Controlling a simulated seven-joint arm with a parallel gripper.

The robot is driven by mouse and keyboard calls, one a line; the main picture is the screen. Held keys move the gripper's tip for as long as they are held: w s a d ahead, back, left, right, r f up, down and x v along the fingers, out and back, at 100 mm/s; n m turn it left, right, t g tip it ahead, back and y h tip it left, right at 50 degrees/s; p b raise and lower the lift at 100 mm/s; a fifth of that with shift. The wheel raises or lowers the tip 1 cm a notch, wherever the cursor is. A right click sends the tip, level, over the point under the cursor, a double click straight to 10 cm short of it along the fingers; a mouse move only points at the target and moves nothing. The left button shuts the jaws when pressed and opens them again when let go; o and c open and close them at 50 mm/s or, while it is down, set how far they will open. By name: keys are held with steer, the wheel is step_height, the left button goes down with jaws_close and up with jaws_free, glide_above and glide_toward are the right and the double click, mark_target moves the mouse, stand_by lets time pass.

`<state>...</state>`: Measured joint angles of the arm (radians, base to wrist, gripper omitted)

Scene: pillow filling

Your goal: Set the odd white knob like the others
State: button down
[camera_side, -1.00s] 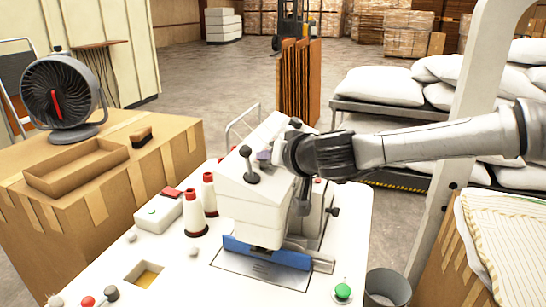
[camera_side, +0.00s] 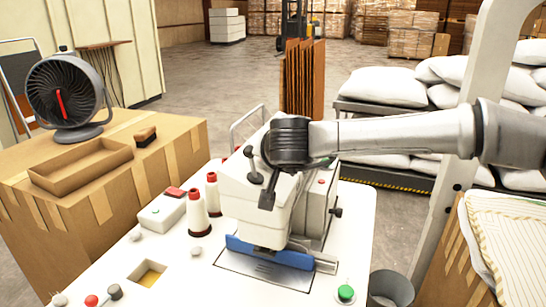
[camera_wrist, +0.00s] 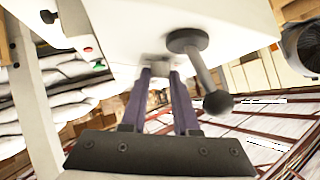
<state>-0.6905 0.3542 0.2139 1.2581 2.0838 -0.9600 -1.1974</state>
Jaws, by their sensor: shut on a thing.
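My gripper (camera_wrist: 163,75) has its two purple fingers close together, shut on a small pale knob (camera_wrist: 154,64) on the white sewing machine head (camera_wrist: 170,22). In the side view my gripper (camera_side: 267,198) points down at the front of the machine head (camera_side: 243,205), and its wrist hides part of it. The knob's turn angle cannot be made out, and I cannot see other knobs of its kind on the head. A black ball-ended lever (camera_wrist: 203,72) sticks out just beside the fingers; it also shows in the side view (camera_side: 253,167).
Small white round pieces (camera_side: 196,252) sit on the white table, with a green button (camera_side: 346,292) at the front right. A cardboard box (camera_side: 100,200) stands at left.

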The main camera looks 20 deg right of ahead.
steer(key=c, duration=0.7)
jaws_free()
steer(key=shift+o, duration=0.2)
